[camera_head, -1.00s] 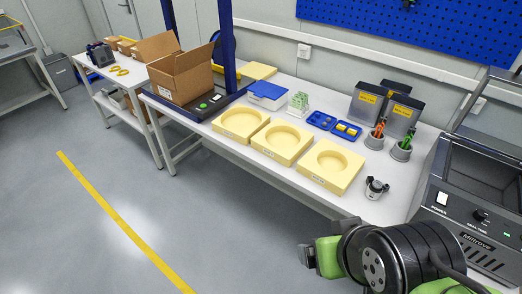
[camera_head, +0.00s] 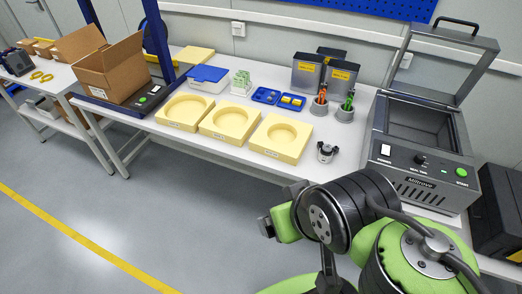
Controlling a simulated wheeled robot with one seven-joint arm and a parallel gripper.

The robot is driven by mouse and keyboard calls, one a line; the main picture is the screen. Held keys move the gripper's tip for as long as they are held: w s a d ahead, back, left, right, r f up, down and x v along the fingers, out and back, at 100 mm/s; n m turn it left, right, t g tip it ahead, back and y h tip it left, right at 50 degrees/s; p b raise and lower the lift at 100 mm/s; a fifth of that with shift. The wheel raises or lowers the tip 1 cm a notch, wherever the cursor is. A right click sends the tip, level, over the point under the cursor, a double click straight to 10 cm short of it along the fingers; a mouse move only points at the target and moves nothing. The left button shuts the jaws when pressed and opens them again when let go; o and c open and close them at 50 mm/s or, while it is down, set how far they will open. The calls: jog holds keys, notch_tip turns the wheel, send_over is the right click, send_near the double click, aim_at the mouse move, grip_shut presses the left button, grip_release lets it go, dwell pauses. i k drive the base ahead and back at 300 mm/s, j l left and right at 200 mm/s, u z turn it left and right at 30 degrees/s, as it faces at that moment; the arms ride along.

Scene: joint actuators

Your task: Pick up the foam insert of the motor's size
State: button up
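Three pale yellow foam inserts with round recesses lie in a row along the table's front edge: the left insert (camera_head: 185,110), the middle insert (camera_head: 230,123) and the right insert (camera_head: 281,139). Their recesses look empty and differ somewhat in size. I cannot tell which fits a motor. No motor can be made out for certain. A small silver and black device (camera_head: 326,152) stands right of the right insert. My gripper (camera_head: 268,226) is in front of the table, below the inserts and apart from them. Its fingers are small and partly hidden, so its opening is unclear.
An open cardboard box (camera_head: 108,68) stands at the left. Behind the inserts are a blue-lidded box (camera_head: 209,78), a green rack (camera_head: 241,83), blue trays (camera_head: 279,98), grey bins (camera_head: 323,72) and tool cups (camera_head: 319,107). A sealing machine (camera_head: 420,140) is at the right.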

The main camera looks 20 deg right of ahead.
aim_at(281, 138)
jog(key=i+l+u, duration=0.55)
jog(key=l, duration=0.2)
jog(key=i+l+u, duration=0.3)
jog(key=l, duration=0.15)
